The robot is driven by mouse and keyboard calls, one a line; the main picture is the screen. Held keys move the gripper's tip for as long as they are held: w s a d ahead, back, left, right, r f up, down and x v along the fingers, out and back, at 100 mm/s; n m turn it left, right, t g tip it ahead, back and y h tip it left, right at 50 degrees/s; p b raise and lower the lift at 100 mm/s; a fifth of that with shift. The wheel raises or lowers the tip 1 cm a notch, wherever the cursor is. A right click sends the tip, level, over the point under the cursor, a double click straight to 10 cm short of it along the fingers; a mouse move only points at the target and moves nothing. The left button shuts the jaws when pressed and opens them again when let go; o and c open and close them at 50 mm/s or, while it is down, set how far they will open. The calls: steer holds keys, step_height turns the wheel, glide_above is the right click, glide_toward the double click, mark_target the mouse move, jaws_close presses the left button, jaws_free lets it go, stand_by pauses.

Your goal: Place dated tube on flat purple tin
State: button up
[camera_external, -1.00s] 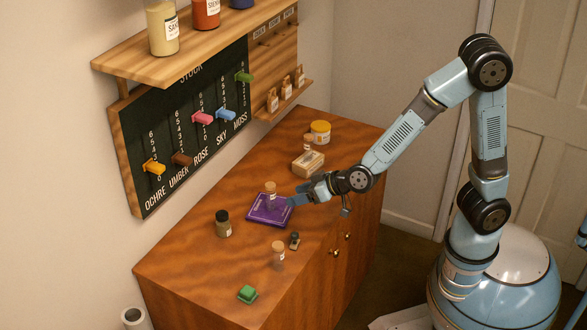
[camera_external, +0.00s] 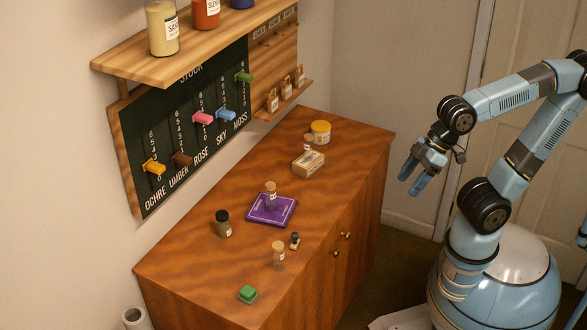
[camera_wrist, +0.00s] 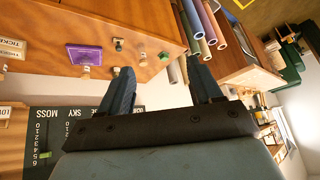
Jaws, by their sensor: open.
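The flat purple tin (camera_external: 259,210) lies on the wooden table top in the external view. A corked glass tube (camera_external: 270,194) with a pale label stands upright on the tin; writing on the label is too small to read. The tin also shows in the wrist view (camera_wrist: 84,55), with a small corked tube (camera_wrist: 86,71) at its edge. A second corked tube (camera_external: 278,254) with a white label stands on the table near the front edge. My gripper (camera_external: 413,182) is open and empty, off to the right of the table and clear of everything.
On the table are a dark jar (camera_external: 223,224), a small dark-capped bottle (camera_external: 295,241), a green block (camera_external: 247,294), a pale box (camera_external: 308,164) and a yellow-lidded jar (camera_external: 320,132). A stock board (camera_external: 187,140) and shelf hang on the wall behind.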

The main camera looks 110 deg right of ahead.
steer(key=shift+n+g+h, duration=0.3)
steer(key=shift+g, duration=0.1)
steer(key=s, duration=0.5)
steer(key=shift+r, duration=0.2)
